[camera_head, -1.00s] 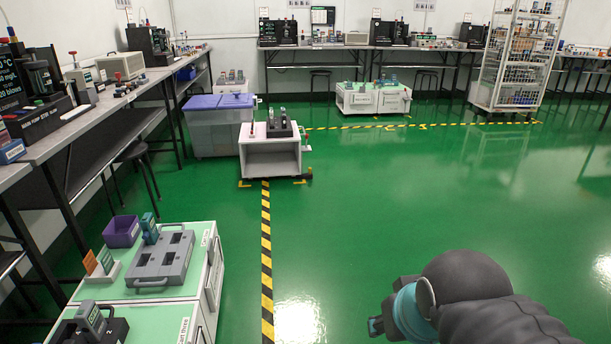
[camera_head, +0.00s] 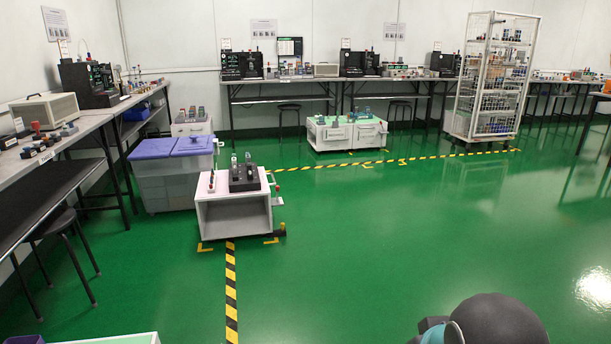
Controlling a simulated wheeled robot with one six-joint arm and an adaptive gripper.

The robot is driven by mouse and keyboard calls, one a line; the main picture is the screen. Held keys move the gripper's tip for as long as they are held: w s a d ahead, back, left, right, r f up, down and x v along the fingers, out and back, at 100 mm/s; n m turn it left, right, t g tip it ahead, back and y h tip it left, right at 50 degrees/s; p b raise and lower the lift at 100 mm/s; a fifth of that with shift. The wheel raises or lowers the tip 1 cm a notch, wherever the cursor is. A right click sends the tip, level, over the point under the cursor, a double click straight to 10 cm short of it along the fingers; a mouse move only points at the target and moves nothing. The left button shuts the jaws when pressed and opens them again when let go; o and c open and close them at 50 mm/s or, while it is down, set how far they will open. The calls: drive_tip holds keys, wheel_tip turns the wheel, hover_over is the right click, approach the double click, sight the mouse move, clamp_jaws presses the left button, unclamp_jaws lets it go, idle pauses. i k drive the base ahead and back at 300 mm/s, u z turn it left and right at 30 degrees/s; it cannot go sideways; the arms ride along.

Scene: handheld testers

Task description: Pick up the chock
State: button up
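Part of my own dark arm with a teal band shows at the bottom right edge, well apart from the cart. My gripper's fingers do not show, so whether it holds anything is hidden.
Purple-lidded bins (camera_head: 170,178) stand behind the cart at left. A long bench (camera_head: 75,132) and a stool (camera_head: 60,230) line the left. A white low cabinet (camera_head: 346,135) and wire trolley (camera_head: 491,80) stand at the back. The centre and right floor is clear.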

sight(281, 232)
drive_tip(key=z, duration=0.15)
drive_tip(key=i, duration=1.95)
drive_tip(key=u, duration=0.35)
drive_tip(key=i, duration=1.75)
drive_tip(key=u, duration=0.3)
